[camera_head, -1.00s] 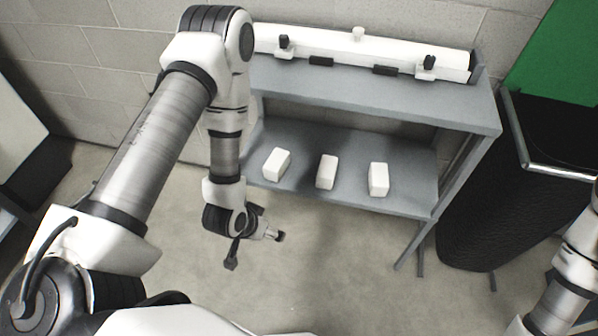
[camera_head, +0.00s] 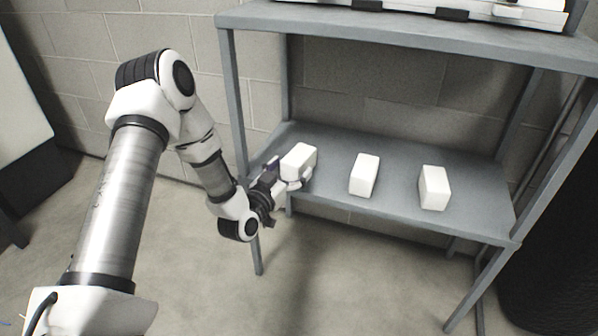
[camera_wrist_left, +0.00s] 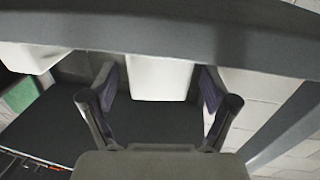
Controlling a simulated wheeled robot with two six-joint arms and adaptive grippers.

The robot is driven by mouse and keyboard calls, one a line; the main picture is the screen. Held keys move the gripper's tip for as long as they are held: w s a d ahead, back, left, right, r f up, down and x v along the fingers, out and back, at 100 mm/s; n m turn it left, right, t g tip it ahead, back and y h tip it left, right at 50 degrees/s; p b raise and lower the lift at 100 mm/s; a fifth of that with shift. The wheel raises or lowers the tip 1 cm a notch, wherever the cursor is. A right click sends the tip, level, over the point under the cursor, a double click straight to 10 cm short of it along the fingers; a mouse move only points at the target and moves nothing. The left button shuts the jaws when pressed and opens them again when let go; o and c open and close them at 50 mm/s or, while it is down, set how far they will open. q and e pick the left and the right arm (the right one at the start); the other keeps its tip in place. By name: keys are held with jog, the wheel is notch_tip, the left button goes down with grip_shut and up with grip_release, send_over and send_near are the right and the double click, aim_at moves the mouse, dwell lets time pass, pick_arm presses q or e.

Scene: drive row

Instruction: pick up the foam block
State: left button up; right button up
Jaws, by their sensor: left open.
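Three white blocks stand on the grey lower shelf: a left block (camera_head: 299,158), a middle block (camera_head: 364,175) and a right block (camera_head: 434,187). I cannot tell by look which one is foam. My left gripper (camera_head: 286,174) is open at the near side of the left block, with one finger toward each side. In the left wrist view a white block (camera_wrist_left: 160,77) lies between the open fingers, with small gaps showing. Another white block (camera_wrist_left: 28,57) shows at that view's left. My right gripper is out of view.
The lower shelf (camera_head: 395,212) belongs to a grey rack whose upper shelf (camera_head: 400,35) hangs above the blocks. A rack leg (camera_head: 236,110) stands just left of my left gripper. A black bin (camera_head: 560,260) is at the right. The floor in front is clear.

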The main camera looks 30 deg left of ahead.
aim_at(298, 160)
pick_arm(q)
jog(key=w+b, duration=0.1)
jog(key=w, duration=0.2)
jog(key=shift+w, duration=0.4)
jog(key=shift+a+r, duration=0.1)
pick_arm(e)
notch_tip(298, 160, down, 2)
pick_arm(q)
jog(key=c, duration=1)
